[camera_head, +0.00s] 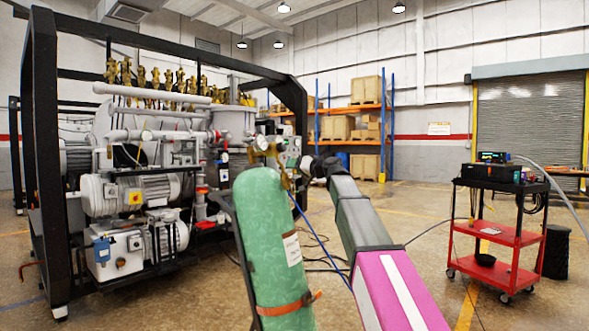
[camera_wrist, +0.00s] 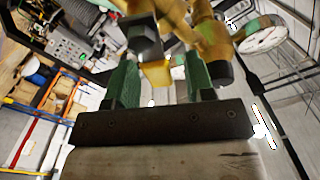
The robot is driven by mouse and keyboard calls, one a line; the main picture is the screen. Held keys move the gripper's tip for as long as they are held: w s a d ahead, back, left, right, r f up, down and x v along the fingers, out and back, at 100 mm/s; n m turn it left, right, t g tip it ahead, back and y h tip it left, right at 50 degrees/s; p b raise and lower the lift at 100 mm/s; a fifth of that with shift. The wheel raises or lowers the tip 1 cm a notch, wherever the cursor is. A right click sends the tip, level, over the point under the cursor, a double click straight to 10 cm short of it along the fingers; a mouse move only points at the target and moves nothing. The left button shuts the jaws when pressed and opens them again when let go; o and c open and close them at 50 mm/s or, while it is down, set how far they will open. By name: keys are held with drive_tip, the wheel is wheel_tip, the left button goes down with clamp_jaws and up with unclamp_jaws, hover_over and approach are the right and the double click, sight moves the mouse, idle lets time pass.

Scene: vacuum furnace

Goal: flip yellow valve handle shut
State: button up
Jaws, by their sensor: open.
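A green gas cylinder (camera_head: 262,235) stands in front of me in the head view, with brass valve fittings and a round gauge (camera_head: 261,143) at its top. My gripper (camera_head: 308,166) is beside these fittings, on their right. In the wrist view, yellow-brass fittings (camera_wrist: 210,38) fill the upper middle. A yellow piece (camera_wrist: 157,73), which looks like the valve handle, shows between the two green fingers of my gripper (camera_wrist: 162,80). The fingers are apart, with a gap on each side of it. Its exact angle and any contact cannot be told.
A black-framed vacuum furnace rig (camera_head: 140,190) stands at the left. A red cart (camera_head: 500,235) with equipment stands at the right. Shelves with wooden boxes (camera_head: 350,125) are behind.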

drive_tip(key=shift+w+a, duration=0.15)
clamp_jaws()
